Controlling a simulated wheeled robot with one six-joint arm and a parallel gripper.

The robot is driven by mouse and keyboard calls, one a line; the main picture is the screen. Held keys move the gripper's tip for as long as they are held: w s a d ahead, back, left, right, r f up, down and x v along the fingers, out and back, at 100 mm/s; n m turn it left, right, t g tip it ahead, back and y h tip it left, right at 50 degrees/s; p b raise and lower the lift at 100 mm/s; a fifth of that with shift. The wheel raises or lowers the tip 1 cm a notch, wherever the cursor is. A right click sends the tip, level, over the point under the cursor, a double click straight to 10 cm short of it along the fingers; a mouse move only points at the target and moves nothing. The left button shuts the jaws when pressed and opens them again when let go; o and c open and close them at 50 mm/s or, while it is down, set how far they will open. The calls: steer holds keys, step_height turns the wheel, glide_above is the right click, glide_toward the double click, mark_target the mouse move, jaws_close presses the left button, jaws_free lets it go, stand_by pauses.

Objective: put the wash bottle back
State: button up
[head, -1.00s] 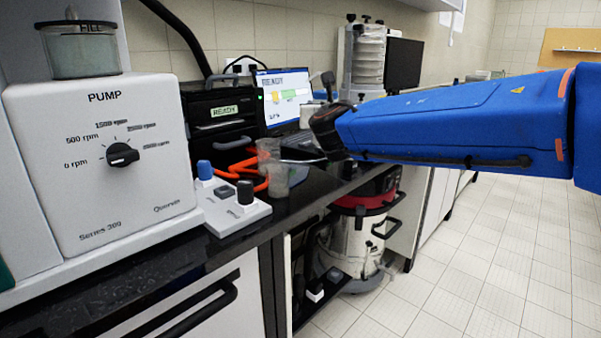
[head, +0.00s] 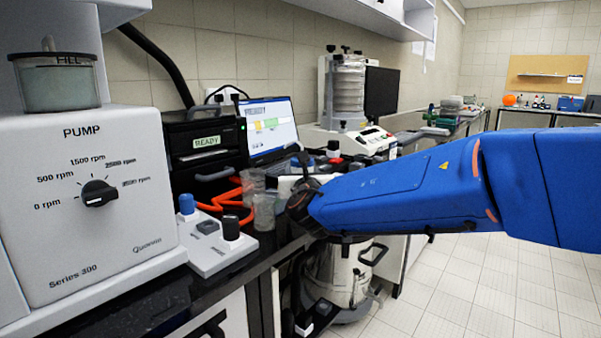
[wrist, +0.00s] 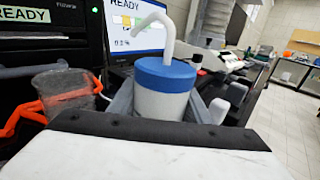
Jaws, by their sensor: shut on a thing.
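The wash bottle (wrist: 165,78) has a white body, a blue cap and a bent white spout. In the wrist view it stands upright between the grey fingers of my gripper (wrist: 160,108), which is shut on it. Its lower part is hidden behind the white and black gripper housing. In the head view my gripper (head: 299,196) is over the dark bench, right of the clear beaker (head: 264,208). The arm hides most of the bottle there, and I cannot tell whether its base touches the bench.
Orange tubing (head: 229,196) and the clear beaker are close on the left. A control box with knobs (head: 213,243) and the pump (head: 95,200) stand nearer. A laptop (head: 270,125) and sieve shaker (head: 346,100) are behind. A steel vacuum (head: 338,272) stands below.

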steer(key=shift+f, duration=0.25)
steer(key=o, duration=0.7)
steer(key=shift+s+r, duration=0.1)
steer(key=shift+s, duration=0.05)
steer(key=s, duration=0.4)
steer(key=s+d, duration=0.1)
steer(key=s, duration=0.6)
steer(key=shift+s+d, duration=0.25)
steer(key=shift+s, duration=0.1)
